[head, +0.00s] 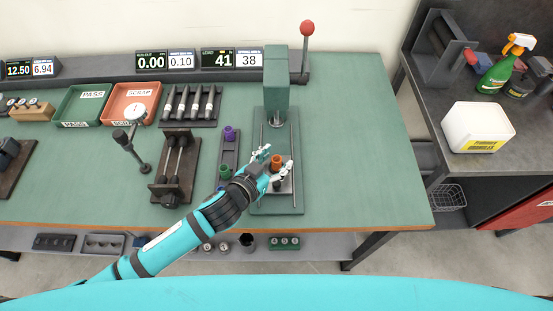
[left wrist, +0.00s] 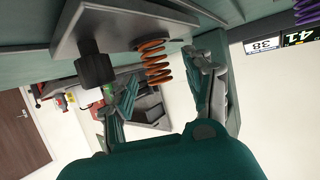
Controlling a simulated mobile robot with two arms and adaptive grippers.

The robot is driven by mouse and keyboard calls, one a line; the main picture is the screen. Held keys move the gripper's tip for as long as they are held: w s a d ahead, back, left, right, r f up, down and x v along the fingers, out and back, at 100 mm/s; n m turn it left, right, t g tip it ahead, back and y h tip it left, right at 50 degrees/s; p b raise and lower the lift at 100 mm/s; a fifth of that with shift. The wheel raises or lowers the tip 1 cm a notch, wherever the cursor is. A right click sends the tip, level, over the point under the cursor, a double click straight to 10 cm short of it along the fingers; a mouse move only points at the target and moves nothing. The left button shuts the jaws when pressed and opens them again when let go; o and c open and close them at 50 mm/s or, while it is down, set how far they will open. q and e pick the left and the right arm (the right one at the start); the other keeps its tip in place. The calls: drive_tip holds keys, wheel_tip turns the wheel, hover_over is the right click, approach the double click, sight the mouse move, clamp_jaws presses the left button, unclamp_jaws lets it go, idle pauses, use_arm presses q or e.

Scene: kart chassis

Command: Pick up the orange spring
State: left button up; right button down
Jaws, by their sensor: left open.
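The orange spring (head: 277,161) stands on the grey plate of the green press, low in front of its column. In the left wrist view the orange spring (left wrist: 155,62) shows large and upside down, standing on the grey plate (left wrist: 120,22) beside a black knob (left wrist: 94,66). My left gripper (head: 276,157) is open, its fingers on either side of the spring in the head view. In the left wrist view the spring shows between the two spread fingers (left wrist: 172,78), with a visible gap to the right finger. My right gripper is not in view.
The press column (head: 276,85) rises behind the spring, with a red-knobbed lever (head: 307,28). Left of the press, a rack holds a purple spring (head: 229,133) and a green spring (head: 224,172). The green tabletop (head: 360,140) right of the press is clear.

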sight(277, 159)
use_arm(q)
drive_tip(key=shift+w+d+f, duration=0.2)
drive_tip(key=shift+w+d, duration=0.1)
drive_tip(key=shift+w, duration=0.2)
clamp_jaws()
drive_tip(key=shift+s, duration=0.1)
drive_tip(key=shift+r, duration=0.1)
drive_tip(key=shift+r, duration=0.6)
wheel_tip(277, 159, up, 2)
drive_tip(key=shift+r+b, duration=0.2)
drive_tip(key=shift+b, duration=0.2)
drive_tip(key=s+a+r+b, duration=0.1)
drive_tip(key=s+a+b, duration=0.3)
drive_tip(key=s, duration=1.1)
drive_tip(key=shift+a+r, duration=0.15)
drive_tip(key=shift+a, duration=0.45)
